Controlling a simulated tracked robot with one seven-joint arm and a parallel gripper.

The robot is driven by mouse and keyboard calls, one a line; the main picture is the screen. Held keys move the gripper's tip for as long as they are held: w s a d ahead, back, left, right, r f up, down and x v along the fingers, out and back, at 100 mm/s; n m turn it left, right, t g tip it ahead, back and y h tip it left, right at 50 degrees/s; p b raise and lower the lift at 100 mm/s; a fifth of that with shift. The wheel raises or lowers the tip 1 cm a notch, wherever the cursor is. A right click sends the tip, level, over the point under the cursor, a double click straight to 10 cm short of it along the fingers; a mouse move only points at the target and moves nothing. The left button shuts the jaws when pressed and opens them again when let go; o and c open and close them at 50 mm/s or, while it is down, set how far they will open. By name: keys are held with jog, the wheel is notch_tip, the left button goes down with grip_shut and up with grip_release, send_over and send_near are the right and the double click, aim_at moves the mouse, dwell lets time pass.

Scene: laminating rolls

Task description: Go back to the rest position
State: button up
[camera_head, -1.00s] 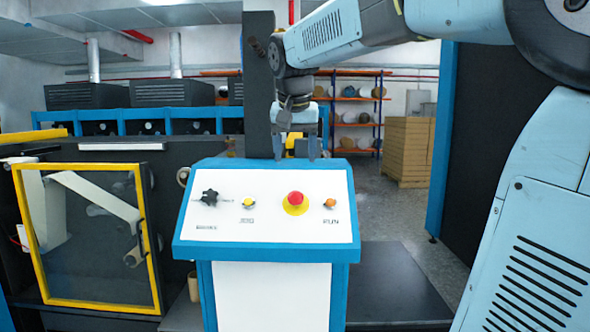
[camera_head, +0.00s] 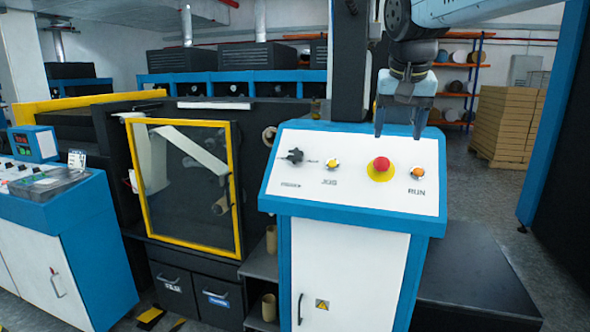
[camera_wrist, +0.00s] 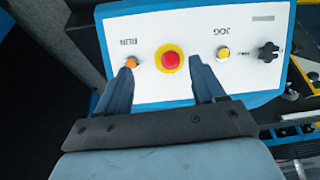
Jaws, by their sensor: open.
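My gripper (camera_head: 399,128) is open and empty, pointing down over the upper right part of the control panel (camera_head: 350,196). It also shows in the wrist view (camera_wrist: 163,78), with its two fingers apart and the red button between them in the picture. The blue-edged white panel carries a black knob (camera_head: 294,156), a yellow JOG button (camera_head: 332,164), a red mushroom button (camera_head: 380,166) on a yellow ring and an orange RUN button (camera_head: 417,172). I cannot tell the exact height of the fingertips above the panel.
A machine with a yellow-framed clear door (camera_head: 187,187) stands left of the panel. A blue and white console (camera_head: 62,235) is at the far left. A dark pillar (camera_head: 350,70) rises behind the panel. Stacked boxes (camera_head: 506,125) stand back right, with bare floor around them.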

jog(key=s+d+f+n+t+y, duration=0.1)
jog(key=s+f+n, duration=0.2)
jog(key=s+f, duration=1.1)
jog(key=shift+s+f, duration=0.4)
jog(key=shift+s, duration=0.25)
